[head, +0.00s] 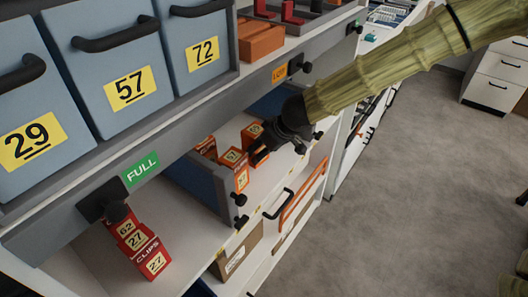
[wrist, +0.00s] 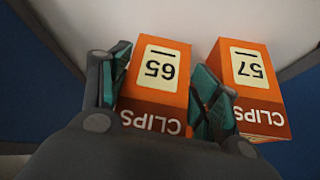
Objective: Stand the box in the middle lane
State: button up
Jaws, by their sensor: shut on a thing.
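In the wrist view my gripper (wrist: 160,95) is shut on an orange clips box (wrist: 157,75) marked 65, one finger on each side. A second orange clips box (wrist: 248,85), marked 57, stands just right of the right finger. In the head view my gripper (head: 265,148) reaches from the right into the lane between two blue dividers, the near one (head: 190,172) and the far one (head: 268,103). Several orange boxes (head: 233,156) stand there beside it. My fingers partly hide the boxes, and I cannot tell whether the held box touches the shelf.
Red clips boxes (head: 152,258) stand in the near left lane, under the green FULL tag (head: 140,170). Blue numbered bins (head: 116,62) fill the shelf above, whose grey edge overhangs the lanes. Black knobs (head: 240,210) line the front.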

jog(key=shift+f, duration=0.9)
jog(key=shift+f+b, duration=0.2)
jog(key=shift+b, duration=0.1)
jog(key=o, duration=0.9)
jog(key=shift+r, duration=0.15)
jog(key=shift+r+p, duration=0.15)
jog(key=shift+p, duration=0.35)
jog(key=shift+p+v, duration=0.35)
jog(key=shift+v, duration=5.6)
jog(key=shift+d, duration=0.1)
